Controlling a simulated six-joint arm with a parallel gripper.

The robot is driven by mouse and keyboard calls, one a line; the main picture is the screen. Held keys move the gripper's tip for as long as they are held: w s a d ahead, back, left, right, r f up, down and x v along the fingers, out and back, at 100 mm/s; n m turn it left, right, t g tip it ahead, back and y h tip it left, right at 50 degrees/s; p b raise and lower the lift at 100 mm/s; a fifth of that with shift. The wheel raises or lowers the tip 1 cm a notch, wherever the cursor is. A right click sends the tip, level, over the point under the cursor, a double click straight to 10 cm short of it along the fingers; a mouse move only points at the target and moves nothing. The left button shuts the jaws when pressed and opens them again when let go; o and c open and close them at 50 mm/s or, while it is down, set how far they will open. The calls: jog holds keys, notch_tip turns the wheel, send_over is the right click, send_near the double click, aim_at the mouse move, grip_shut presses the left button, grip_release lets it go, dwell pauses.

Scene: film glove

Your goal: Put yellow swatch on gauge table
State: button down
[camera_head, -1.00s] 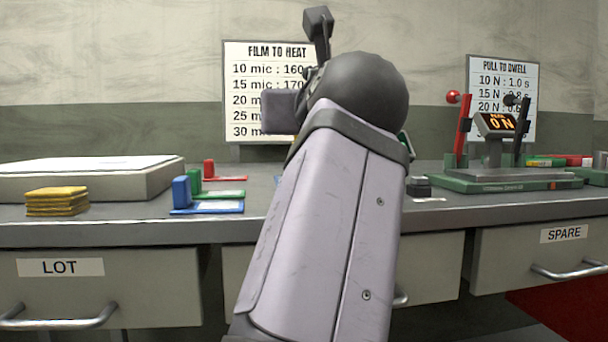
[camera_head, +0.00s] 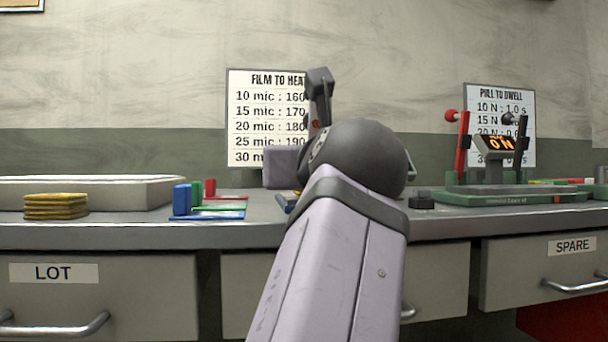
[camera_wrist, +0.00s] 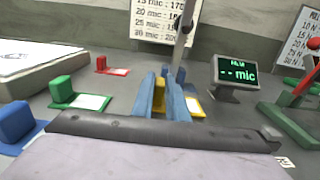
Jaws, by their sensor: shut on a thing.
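My gripper (camera_wrist: 168,97) shows in the wrist view with its blue fingers closed on the upright yellow block of the yellow swatch (camera_wrist: 159,96). The swatch's flat yellow-edged plate with a pale middle (camera_wrist: 194,106) shows to the right of the fingers. I cannot tell whether the swatch touches the bench. The thickness gauge (camera_wrist: 236,72) stands just beyond and to the right, its green display reading "-- mic". Its table is not clearly visible. In the head view my arm hides most of the gripper and the gauge.
Blue (camera_head: 181,199), green (camera_wrist: 62,88) and red (camera_wrist: 101,63) swatches stand left of the gripper. A stack of yellow pieces (camera_head: 56,206) and a pale slab (camera_head: 120,190) lie farther left. The green-based pull tester (camera_head: 510,196) stands at right.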

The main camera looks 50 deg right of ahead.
jog(key=c, duration=2.2)
grip_release()
jog(key=shift+f, duration=0.15)
jog(key=o, duration=0.5)
jog(key=shift+c, duration=0.2)
jog(key=shift+r, duration=0.25)
jog(key=shift+s+a+f+b, duration=0.15)
jog(key=shift+s+a+b, duration=0.15)
jog(key=shift+s+b, duration=0.2)
jog(key=b+v, duration=0.2)
jog(key=v, duration=0.1)
jog(key=shift+s+a, duration=0.25)
jog(key=shift+b+v, duration=0.3)
jog(key=shift+v, duration=1.05)
jog(key=shift+a, duration=0.15)
